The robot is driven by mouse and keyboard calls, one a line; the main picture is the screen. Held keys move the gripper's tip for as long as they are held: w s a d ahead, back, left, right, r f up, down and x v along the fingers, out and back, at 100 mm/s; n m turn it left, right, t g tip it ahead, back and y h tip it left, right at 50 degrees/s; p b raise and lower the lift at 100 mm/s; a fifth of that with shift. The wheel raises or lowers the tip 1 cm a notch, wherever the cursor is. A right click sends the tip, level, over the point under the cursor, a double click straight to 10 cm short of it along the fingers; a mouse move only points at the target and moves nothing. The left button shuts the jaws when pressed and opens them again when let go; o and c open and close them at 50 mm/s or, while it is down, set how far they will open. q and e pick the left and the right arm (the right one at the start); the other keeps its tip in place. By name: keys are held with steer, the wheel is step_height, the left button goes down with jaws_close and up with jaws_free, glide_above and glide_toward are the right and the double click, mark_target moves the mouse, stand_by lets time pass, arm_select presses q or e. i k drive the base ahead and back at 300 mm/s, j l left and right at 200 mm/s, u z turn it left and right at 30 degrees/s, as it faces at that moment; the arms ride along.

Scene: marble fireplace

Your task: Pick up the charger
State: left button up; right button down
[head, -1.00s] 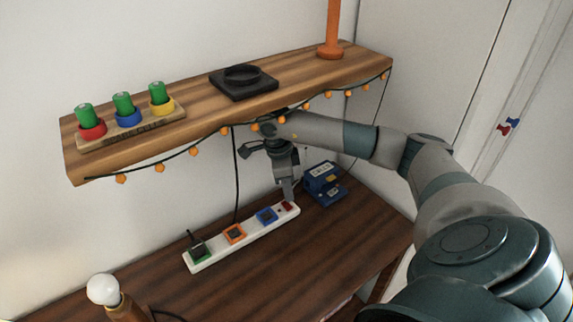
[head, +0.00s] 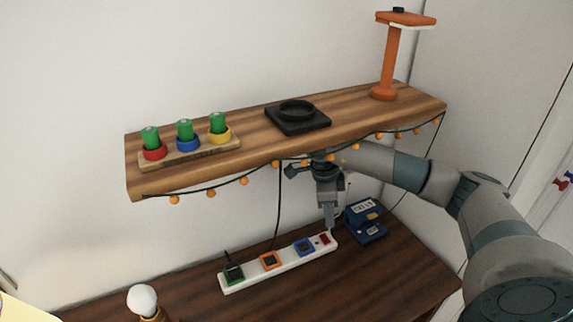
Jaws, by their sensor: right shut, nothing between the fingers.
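Which thing is the charger is not certain from the picture. A blue boxy device (head: 366,222) with a pale label stands on the dark wooden table at the right end of a white power strip (head: 288,269). A black plug (head: 233,270) with a cord sits in the strip's green-framed socket at its left end. My right gripper (head: 329,226) reaches down under the shelf's front edge, its fingers shut and empty. Its tips are by the strip's red switch (head: 323,239), left of the blue device; whether they touch the strip I cannot tell. My left gripper is out of view.
A wooden shelf (head: 350,120) hung with orange string lights overhangs the strip. It bears a black square pad (head: 297,122), green cylinders in coloured rings and an orange stand (head: 391,65). A bulb (head: 142,300) stands front left.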

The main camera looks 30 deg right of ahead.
mark_target(233, 270)
steer(key=k, duration=1.5)
